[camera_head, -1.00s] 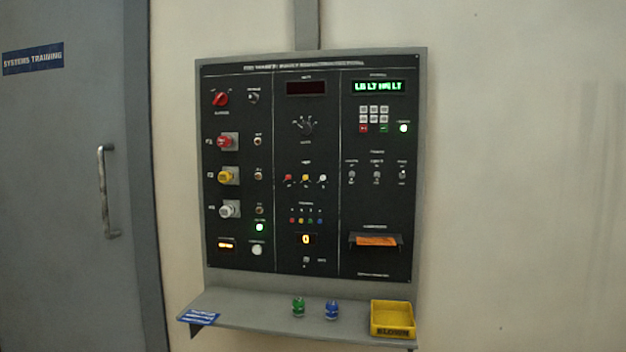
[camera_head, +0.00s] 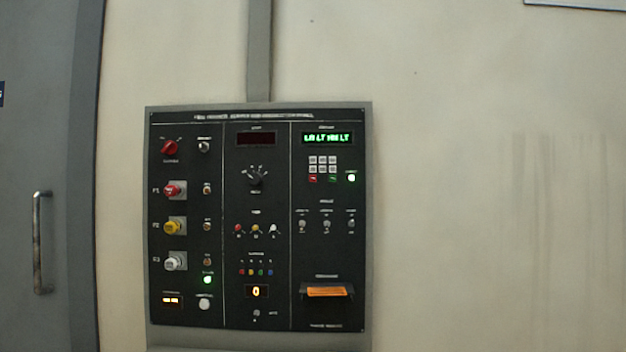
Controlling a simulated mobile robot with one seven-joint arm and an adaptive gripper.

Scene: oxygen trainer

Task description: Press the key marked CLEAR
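The black control panel (camera_head: 272,215) hangs upright on the wall in a grey frame. At its upper right is a keypad (camera_head: 322,165) of small pale keys, with a red key (camera_head: 312,179) and a green key (camera_head: 332,178) in the row below. The key lettering is too small to read, so I cannot tell which key is marked CLEAR. A display with green text (camera_head: 327,138) is lit above the keypad. My gripper is not in view.
A grey door with a long handle (camera_head: 42,242) stands at the left. A grey conduit (camera_head: 259,50) rises from the panel. An orange-lit slot (camera_head: 327,291) sits at the panel's lower right. The wall (camera_head: 480,200) to the right is bare.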

